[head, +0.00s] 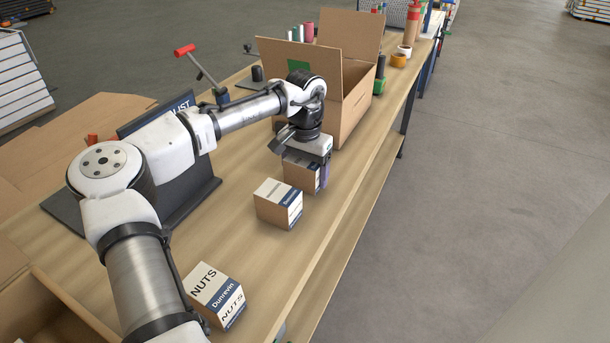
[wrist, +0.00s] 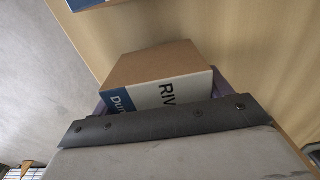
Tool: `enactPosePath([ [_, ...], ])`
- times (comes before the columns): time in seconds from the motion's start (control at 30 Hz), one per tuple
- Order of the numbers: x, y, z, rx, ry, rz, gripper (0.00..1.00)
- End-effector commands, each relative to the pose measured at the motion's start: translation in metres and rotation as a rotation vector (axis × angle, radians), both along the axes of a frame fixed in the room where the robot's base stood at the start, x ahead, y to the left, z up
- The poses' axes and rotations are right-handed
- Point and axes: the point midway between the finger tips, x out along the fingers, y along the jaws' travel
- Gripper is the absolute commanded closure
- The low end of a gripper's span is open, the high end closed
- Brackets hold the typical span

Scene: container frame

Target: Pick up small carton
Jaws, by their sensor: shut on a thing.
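My gripper (head: 307,169) is shut on a small carton (head: 300,173), brown with a white and blue label. The carton sits between the fingers, and its upper part is hidden by the gripper in the head view. In the wrist view the same carton (wrist: 153,69) shows its brown face and a label partly reading "RIV", with part of it behind the dark gripper edge. I cannot tell whether it touches the table. A second small carton (head: 278,204) stands on the table just in front of it. A third carton (head: 215,295), marked "NUTS", stands nearer me.
A large open cardboard box (head: 352,110) stands just behind my gripper. Another open box (head: 45,310) is at the lower left. The table's right edge is close to the cartons.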

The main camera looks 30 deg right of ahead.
Motion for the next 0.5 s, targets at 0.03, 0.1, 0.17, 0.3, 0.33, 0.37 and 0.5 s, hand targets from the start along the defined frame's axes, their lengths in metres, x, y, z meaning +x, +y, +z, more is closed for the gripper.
enactPosePath([
  [0.03,0.0,0.0,0.008,-0.004,-0.001,0.0,0.55],
  [0.1,0.0,-0.001,0.021,-0.005,-0.002,0.0,0.55],
  [0.17,0.0,-0.001,0.036,-0.005,-0.002,0.0,0.55],
  [0.3,0.0,-0.001,0.077,-0.005,-0.002,-0.001,0.55],
  [0.33,0.0,-0.001,0.086,-0.004,-0.002,-0.002,0.55],
  [0.37,0.0,-0.001,0.095,-0.005,-0.002,-0.001,0.55],
  [0.5,0.0,-0.001,0.137,-0.004,0.0,-0.001,0.55],
])
